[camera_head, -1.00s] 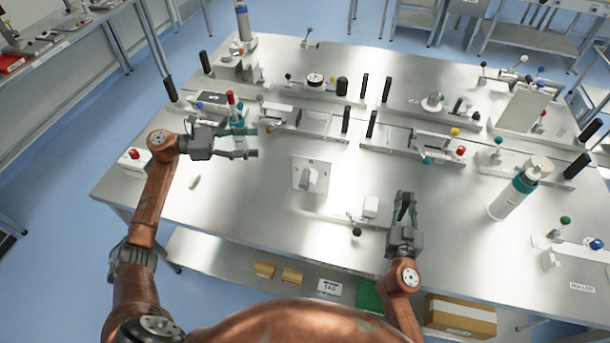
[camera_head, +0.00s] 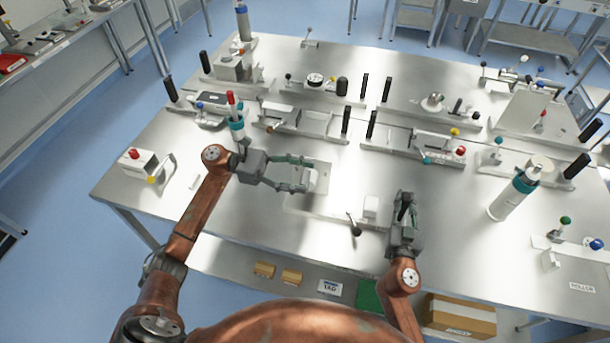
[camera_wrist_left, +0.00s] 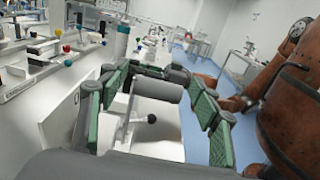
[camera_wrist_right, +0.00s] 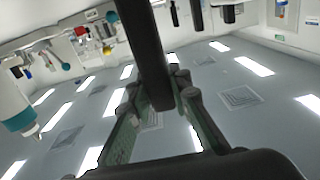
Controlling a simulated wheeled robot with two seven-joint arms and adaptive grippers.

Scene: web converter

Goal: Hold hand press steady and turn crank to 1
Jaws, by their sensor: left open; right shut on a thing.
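The hand press base (camera_head: 325,213) lies flat at the table's front middle. Its left end has a white plate with a pale cylindrical grip (camera_head: 311,181), seemingly the crank. In the left wrist view the grip (camera_wrist_left: 158,90) sits between the finger pads, apart from them as far as I can tell. My left gripper (camera_head: 305,177) is open there. Beside it are a lever with a black knob (camera_head: 356,231) and a white block (camera_head: 371,205). My right gripper (camera_head: 404,208) is shut on a dark upright handle (camera_wrist_right: 150,50) at the base's right end. Any number marks are unreadable.
A white box with a red knob (camera_head: 137,160) stands at the left edge. A white and teal bottle (camera_head: 515,190) stands to the right. Several other fixtures with black handles line the table behind. The front left table surface is mostly clear.

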